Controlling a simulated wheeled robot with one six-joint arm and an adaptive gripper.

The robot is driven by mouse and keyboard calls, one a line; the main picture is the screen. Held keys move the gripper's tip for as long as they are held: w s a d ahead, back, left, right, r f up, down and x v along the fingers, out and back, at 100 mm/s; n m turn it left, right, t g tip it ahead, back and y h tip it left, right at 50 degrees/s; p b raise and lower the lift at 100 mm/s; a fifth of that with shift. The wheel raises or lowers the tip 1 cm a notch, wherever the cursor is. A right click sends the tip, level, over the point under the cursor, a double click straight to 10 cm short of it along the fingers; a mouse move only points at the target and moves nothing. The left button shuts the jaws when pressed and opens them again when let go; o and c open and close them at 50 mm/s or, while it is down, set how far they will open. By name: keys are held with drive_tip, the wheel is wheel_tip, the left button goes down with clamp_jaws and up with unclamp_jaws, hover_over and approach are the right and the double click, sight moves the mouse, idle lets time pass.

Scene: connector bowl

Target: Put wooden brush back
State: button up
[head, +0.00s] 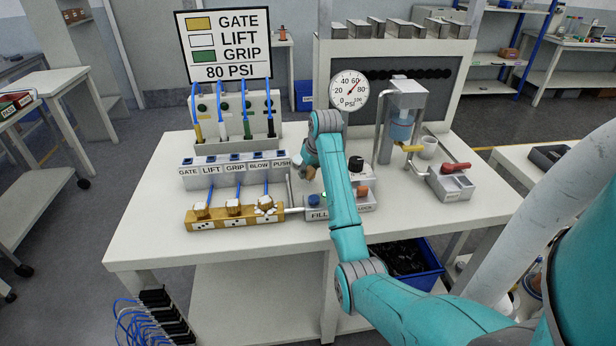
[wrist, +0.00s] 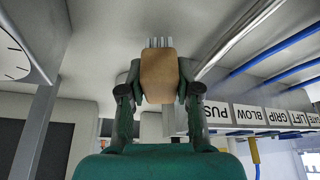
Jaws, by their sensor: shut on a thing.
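The wooden brush (wrist: 158,78) is a tan wooden block with pale grey bristles or tines showing at its top edge in the wrist view. My gripper (wrist: 159,92) is shut on it, with one dark finger against each side. In the head view the brush (head: 310,173) is a small brown patch beside my forearm, above the table between the labelled port block and the control box. My arm hides much of my gripper there, and the brush's clearance from the table cannot be told.
The table's front left is clear.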

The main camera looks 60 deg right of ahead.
drive_tip(key=shift+f, duration=1.2)
drive_tip(key=shift+f, duration=0.1)
drive_tip(key=o, duration=1)
